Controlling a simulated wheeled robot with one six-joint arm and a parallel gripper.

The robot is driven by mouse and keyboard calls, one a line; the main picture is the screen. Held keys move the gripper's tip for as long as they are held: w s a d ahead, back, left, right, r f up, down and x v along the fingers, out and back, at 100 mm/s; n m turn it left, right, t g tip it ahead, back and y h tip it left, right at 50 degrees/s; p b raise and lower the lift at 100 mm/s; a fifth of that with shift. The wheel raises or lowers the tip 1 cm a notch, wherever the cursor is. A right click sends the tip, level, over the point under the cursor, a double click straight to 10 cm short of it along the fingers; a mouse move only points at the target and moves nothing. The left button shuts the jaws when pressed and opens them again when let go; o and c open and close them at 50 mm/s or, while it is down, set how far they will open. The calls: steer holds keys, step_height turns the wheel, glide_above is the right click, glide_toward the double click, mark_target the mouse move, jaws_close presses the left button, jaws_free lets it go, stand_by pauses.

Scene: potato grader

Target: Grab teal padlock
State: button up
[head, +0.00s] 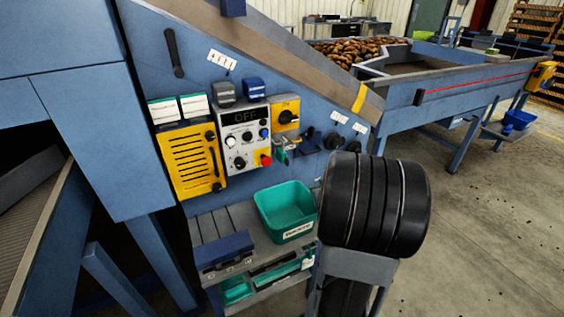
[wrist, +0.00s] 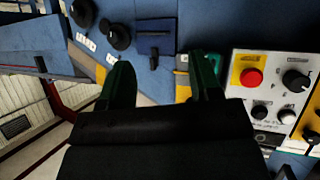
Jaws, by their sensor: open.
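A small teal shape, which looks like the padlock (head: 281,157), hangs at the panel just below the yellow switch box (head: 286,112) in the head view. Its outline is too small to read clearly. In the wrist view a bit of teal (wrist: 182,61) shows beside the right finger, which hides most of that spot. My gripper (wrist: 162,78) is open, with nothing between its dark green fingers. It points at the blue panel, and the teal bit lies toward the right finger. I cannot tell the remaining distance. I cannot make out my gripper in the head view.
The grey control box (head: 245,138) with its red button (wrist: 252,77) is close to the right finger. A dark blue box (wrist: 155,42) and black knobs (wrist: 118,36) stick out from the panel. A teal bin (head: 287,208) stands on the shelf below.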

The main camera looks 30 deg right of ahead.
steer(key=w+a+r+n+t+y, duration=0.2)
steer(key=w+a+r+t+y, duration=0.15)
steer(key=r+t, duration=0.2)
glide_toward(284, 156)
steer(key=w, duration=0.4)
steer(key=shift+w+d+f, duration=0.2)
steer(key=shift+w, duration=0.6)
steer(key=shift+w+d+f, duration=0.15)
steer(key=shift+w+d, duration=0.05)
steer(key=shift+w, duration=0.6)
steer(key=shift+w+d+f, duration=0.2)
steer(key=shift+w+d, duration=0.05)
steer(key=shift+w, duration=0.55)
steer(key=shift+c, duration=0.2)
jaws_close()
